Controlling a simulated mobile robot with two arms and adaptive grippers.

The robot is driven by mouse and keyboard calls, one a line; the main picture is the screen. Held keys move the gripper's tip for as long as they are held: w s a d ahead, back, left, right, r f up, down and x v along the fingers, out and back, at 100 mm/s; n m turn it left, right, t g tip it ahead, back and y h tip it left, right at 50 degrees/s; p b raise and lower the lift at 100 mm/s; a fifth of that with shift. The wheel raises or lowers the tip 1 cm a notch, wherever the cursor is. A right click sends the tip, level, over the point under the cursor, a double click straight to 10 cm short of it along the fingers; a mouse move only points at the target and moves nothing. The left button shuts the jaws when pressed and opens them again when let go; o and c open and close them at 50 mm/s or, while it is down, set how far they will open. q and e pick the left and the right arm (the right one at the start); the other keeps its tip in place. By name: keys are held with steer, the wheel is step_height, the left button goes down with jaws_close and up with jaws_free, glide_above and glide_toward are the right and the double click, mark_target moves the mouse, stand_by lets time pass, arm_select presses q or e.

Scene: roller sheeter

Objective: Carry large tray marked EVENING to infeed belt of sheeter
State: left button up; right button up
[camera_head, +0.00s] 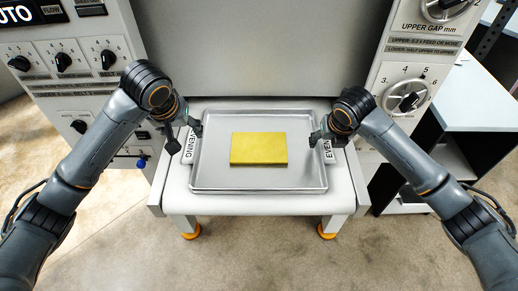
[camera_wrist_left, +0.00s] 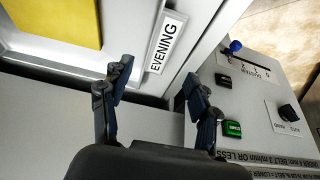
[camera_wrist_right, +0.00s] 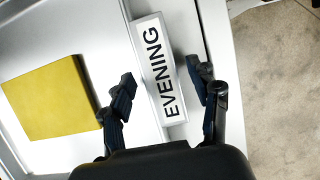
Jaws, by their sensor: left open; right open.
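The large metal tray (camera_head: 210,182) lies flat on the white infeed belt table of the sheeter, with a yellow slab (camera_head: 258,148) in its middle. White EVENING labels are at its left end (camera_head: 189,146) and right end (camera_head: 329,150). My left gripper (camera_head: 184,138) is open at the tray's left end; in the left wrist view its fingers are apart near the left label (camera_wrist_left: 166,42). My right gripper (camera_head: 322,136) is open at the right end; in the right wrist view its fingers are on either side of the right label (camera_wrist_right: 160,70). I cannot tell whether either touches the tray.
The sheeter's control panels with knobs stand at the left (camera_head: 62,62) and right (camera_head: 408,95). A grey machine wall (camera_head: 260,50) rises behind the tray. A pale side table (camera_head: 478,95) stands at the right. The floor in front is clear.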

steer(key=shift+r, duration=0.25)
arm_select(q)
steer(key=v, duration=0.3)
steer(key=shift+r, duration=0.1)
arm_select(e)
steer(key=v, duration=1.1)
steer(key=shift+r, duration=0.25)
arm_select(q)
steer(key=shift+s, duration=0.1)
arm_select(e)
steer(key=shift+s, duration=0.1)
